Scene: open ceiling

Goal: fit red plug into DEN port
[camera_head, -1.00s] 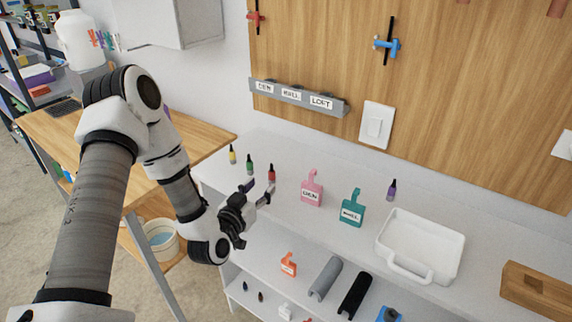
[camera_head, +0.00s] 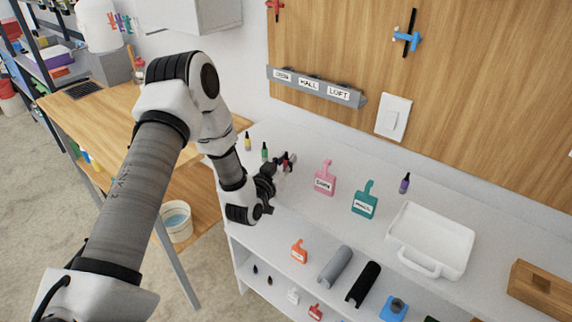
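The small red plug (camera_head: 286,158) stands on the white counter, right of the yellow and green plugs. My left gripper (camera_head: 283,165) is at it, with its dark fingers around or right beside it. The fingers partly hide the plug, and I cannot tell whether they touch it or have closed. The grey port rail (camera_head: 316,88) is on the wooden board above the counter. Its labels read DEN, HALL and LOFT, with the DEN label (camera_head: 282,75) at the left end. The port openings cannot be made out. My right gripper is not in view.
A green plug (camera_head: 264,152) and a yellow plug (camera_head: 248,141) stand close left of the gripper. A pink tag (camera_head: 324,178) and a teal tag (camera_head: 364,200) stand to the right, then a purple plug (camera_head: 405,183) and a white tray (camera_head: 432,236). A wall switch (camera_head: 393,117) is on the board.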

